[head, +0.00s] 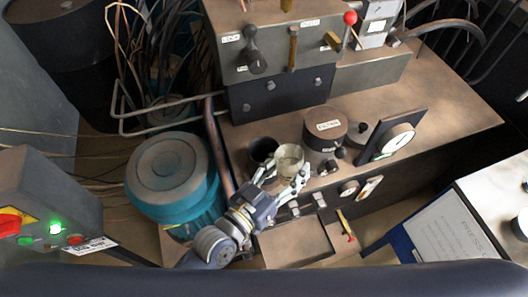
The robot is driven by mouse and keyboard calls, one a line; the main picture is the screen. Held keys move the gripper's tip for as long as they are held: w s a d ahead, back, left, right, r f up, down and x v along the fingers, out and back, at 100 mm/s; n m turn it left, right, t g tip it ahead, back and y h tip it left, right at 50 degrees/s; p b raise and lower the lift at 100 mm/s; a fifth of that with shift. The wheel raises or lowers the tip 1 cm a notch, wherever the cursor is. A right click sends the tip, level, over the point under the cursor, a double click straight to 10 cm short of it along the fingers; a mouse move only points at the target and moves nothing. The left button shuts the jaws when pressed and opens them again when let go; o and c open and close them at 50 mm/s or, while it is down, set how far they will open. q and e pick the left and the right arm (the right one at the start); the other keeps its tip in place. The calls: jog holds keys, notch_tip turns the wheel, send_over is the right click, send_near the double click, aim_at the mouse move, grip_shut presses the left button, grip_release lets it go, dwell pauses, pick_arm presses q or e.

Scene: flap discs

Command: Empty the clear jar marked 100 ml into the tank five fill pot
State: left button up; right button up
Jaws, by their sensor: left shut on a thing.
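My left gripper (283,178) reaches up from the lower middle and is shut on a pale, see-through jar (289,160). The jar looks about upright, with its open mouth towards me. Its marking cannot be read, and its lower part is hidden by the fingers. Just left of it is a dark, round, open pot (262,149), perhaps the fill pot; no tank five label can be read on it. The jar overlaps its right side in the picture, and I cannot tell whether they touch. My right gripper is not in view.
A dark-topped cylinder with a label (325,128) stands right of the jar, with a round gauge (397,140) beyond. A lever valve block (272,50) rises behind. A teal motor (172,180) is at left. A control box (45,205) stands at far left.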

pick_arm(q)
notch_tip(320, 180, down, 7)
jog(key=m+b, duration=0.2)
jog(key=b, duration=0.2)
jog(key=shift+s+d+r, duration=0.15)
jog(key=shift+s+d, duration=0.15)
dwell(0.4)
